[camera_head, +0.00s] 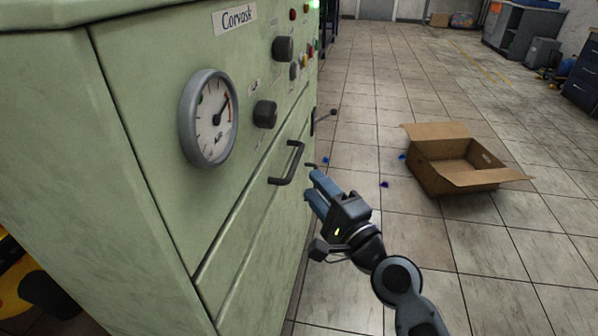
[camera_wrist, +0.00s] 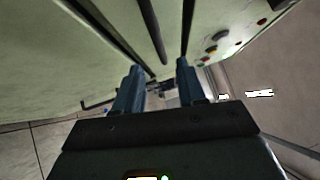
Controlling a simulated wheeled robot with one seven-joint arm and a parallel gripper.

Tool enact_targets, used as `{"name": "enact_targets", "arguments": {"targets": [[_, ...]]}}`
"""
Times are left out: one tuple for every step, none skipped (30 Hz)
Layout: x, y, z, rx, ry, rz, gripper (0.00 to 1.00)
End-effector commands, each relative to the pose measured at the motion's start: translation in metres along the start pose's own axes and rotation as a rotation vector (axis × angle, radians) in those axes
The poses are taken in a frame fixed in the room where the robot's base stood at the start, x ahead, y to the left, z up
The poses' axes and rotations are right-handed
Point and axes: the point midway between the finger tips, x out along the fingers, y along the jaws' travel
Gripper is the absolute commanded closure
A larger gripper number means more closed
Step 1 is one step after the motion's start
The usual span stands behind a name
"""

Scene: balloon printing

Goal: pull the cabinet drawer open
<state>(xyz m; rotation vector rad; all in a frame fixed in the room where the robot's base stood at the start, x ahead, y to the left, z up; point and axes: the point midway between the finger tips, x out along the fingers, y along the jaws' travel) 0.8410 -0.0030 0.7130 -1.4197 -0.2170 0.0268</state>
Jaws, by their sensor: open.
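The pale green cabinet (camera_head: 150,130) fills the left of the head view. Its drawer (camera_head: 262,195) looks closed, its front level with the panel. The drawer has a dark bar handle (camera_head: 290,163). My gripper (camera_head: 312,183) is just right of the handle, apart from it, with its blue fingers pointing up and left. In the wrist view my gripper (camera_wrist: 159,68) has its two fingers spread with nothing held between them. Dark bars cross the green front there; I cannot tell which is the handle.
A round gauge (camera_head: 209,118) and dark knobs (camera_head: 283,48) stick out from the cabinet above the drawer. A thin lever (camera_head: 326,117) juts out near its far edge. An open cardboard box (camera_head: 455,165) sits on the tiled floor at right. Floor around it is mostly clear.

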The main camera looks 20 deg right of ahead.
Motion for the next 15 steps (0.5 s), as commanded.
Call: {"name": "enact_targets", "arguments": {"targets": [[0.006, -0.002, 0.000, 0.000, 0.000, -0.001, 0.60], [0.010, -0.002, 0.000, 0.000, 0.000, -0.001, 0.60], [0.016, -0.003, 0.000, -0.002, 0.001, -0.001, 0.60], [0.020, -0.003, 0.000, -0.003, 0.001, -0.001, 0.60], [0.025, -0.003, 0.000, -0.004, 0.000, -0.001, 0.60], [0.032, -0.003, 0.000, -0.003, 0.000, -0.001, 0.60], [0.036, -0.002, 0.000, -0.002, -0.001, 0.000, 0.60], [0.041, -0.003, 0.000, -0.003, -0.001, -0.001, 0.60], [0.047, -0.002, 0.000, -0.004, 0.000, 0.000, 0.60], [0.051, -0.002, 0.000, -0.005, 0.001, 0.000, 0.60], [0.054, -0.002, 0.000, -0.005, 0.001, 0.000, 0.60], [0.059, -0.001, 0.000, -0.004, 0.001, 0.000, 0.60], [0.062, -0.001, 0.000, -0.004, 0.001, 0.000, 0.60], [0.064, -0.002, 0.000, -0.004, 0.001, 0.000, 0.60], [0.067, -0.001, 0.000, -0.003, 0.001, 0.001, 0.60]]}}
